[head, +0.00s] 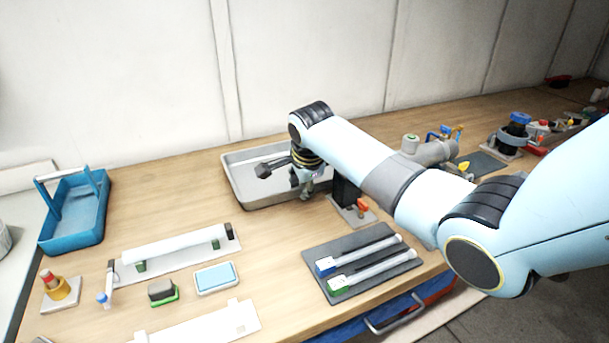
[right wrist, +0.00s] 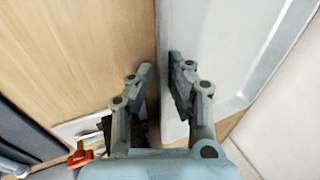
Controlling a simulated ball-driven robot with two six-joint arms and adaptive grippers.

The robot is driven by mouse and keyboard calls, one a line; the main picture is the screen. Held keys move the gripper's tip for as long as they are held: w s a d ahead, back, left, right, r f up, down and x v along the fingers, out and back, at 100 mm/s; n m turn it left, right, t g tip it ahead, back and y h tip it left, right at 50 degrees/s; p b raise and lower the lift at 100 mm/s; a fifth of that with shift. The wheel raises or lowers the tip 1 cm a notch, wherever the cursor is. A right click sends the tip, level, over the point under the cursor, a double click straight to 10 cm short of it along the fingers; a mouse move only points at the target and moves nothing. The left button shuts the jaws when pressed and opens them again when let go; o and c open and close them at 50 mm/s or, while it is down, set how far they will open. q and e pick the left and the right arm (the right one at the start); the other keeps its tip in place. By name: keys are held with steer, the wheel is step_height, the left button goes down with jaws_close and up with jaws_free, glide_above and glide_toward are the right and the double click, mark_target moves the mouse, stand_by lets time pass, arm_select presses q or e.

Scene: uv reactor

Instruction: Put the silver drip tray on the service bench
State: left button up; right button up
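The silver drip tray (head: 237,174) is a shallow grey metal tray at the back of the wooden bench (head: 180,185), near the wall. My right gripper (head: 306,186) is at the tray's right end and hides part of it. In the right wrist view, the fingers (right wrist: 160,66) stand apart on either side of the tray's edge. One finger is over the wood and the other over the tray (right wrist: 215,50). A gap shows between the fingers and the edge, so the gripper looks open. My left gripper is not in view.
A dark post on a base with an orange knob (head: 361,206) stands close to the right gripper. A grey mat with two tubes (head: 365,262) lies in front. A blue carrier (head: 75,213) is at the left. Clear wood lies left of the tray.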

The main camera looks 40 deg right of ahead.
steer(key=v, duration=1.1)
steer(key=shift+p, duration=0.3)
steer(key=shift+s, duration=0.1)
